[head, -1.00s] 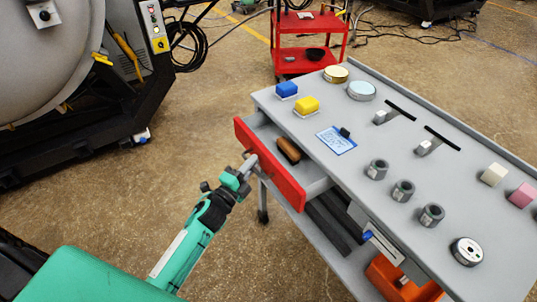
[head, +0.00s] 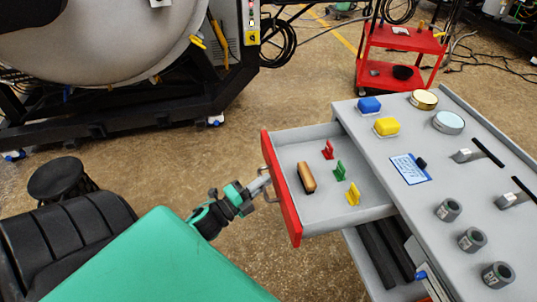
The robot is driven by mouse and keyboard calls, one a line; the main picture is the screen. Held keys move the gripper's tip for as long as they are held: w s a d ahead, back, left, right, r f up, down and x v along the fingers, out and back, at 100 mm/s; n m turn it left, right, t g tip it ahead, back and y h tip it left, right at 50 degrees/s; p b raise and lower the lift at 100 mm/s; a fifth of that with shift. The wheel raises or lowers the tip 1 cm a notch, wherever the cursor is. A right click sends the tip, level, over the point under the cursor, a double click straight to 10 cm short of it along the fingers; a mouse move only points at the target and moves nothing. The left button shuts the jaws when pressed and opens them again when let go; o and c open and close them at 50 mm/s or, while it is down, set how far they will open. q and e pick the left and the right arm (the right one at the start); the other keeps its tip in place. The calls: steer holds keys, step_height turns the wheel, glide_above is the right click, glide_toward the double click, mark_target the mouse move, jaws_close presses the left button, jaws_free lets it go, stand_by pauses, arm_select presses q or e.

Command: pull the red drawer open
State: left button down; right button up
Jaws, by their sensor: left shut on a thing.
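The red drawer front (head: 281,190) stands well out from the grey workbench (head: 378,130), and its grey tray lies open to view. My left gripper (head: 266,184) is at the outer side of the red front, shut on the drawer's handle (head: 272,197). Inside the drawer lie a brown wooden-backed item (head: 306,177) and small red (head: 328,150), green (head: 340,171) and yellow (head: 353,194) pieces. My right gripper does not show.
On the bench top are a blue block (head: 369,104), a yellow block (head: 386,126), round tins, a blue-edged card (head: 410,169) and several grey cylinders. A black stool (head: 56,178) stands at the left. A red cart (head: 403,42) stands behind.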

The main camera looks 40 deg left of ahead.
arm_select(q)
steer(key=c, duration=1.8)
jaws_free()
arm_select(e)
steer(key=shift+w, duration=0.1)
arm_select(q)
steer(key=shift+s, duration=0.1)
